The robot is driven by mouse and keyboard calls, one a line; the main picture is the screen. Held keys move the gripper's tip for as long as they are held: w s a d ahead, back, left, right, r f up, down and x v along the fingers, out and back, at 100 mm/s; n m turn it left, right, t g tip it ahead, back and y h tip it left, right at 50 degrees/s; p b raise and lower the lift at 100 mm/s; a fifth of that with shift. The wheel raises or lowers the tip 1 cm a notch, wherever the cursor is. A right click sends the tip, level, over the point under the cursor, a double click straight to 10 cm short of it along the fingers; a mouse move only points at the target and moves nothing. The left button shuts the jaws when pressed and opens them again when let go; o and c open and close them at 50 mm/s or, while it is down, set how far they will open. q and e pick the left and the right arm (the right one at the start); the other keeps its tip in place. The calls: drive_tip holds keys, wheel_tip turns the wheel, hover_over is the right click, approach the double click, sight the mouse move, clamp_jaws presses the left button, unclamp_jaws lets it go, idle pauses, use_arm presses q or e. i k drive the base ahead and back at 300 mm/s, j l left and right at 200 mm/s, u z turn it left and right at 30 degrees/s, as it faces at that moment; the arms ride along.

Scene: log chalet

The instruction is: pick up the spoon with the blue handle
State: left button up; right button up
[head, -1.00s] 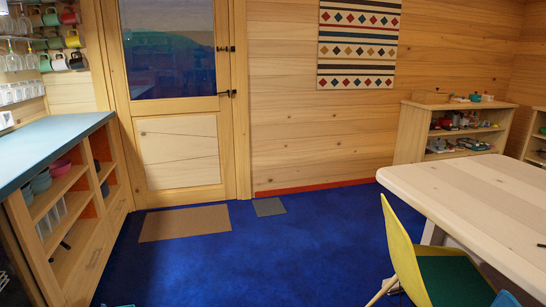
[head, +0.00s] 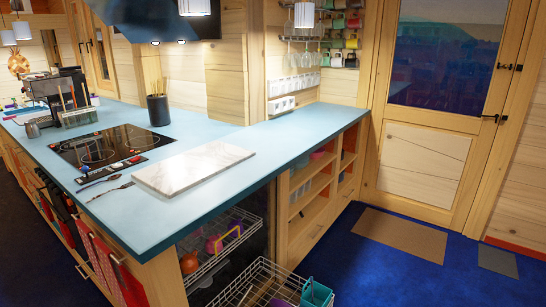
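I cannot make out a spoon with a blue handle for certain. Two thin dark utensils lie on the blue counter (head: 215,146), between the cooktop and a white marble board. One utensil (head: 98,182) is close to the cooktop's front edge. The other utensil (head: 110,192) lies nearer the counter's front edge, beside the board. They are too small to tell their kind or handle colour. Neither of my grippers is in view.
The black cooktop (head: 105,146) and marble board (head: 193,167) occupy the counter's middle. A dark utensil holder (head: 158,110) stands behind. Below, pulled-out dishwasher racks (head: 262,284) hold dishes and jut into the floor space.

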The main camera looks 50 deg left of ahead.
sight(100, 183)
drive_tip(key=u, duration=2.95)
drive_tip(key=i+j+u, duration=0.15)
drive_tip(key=i+u, duration=0.6)
drive_tip(key=i+j, duration=0.05)
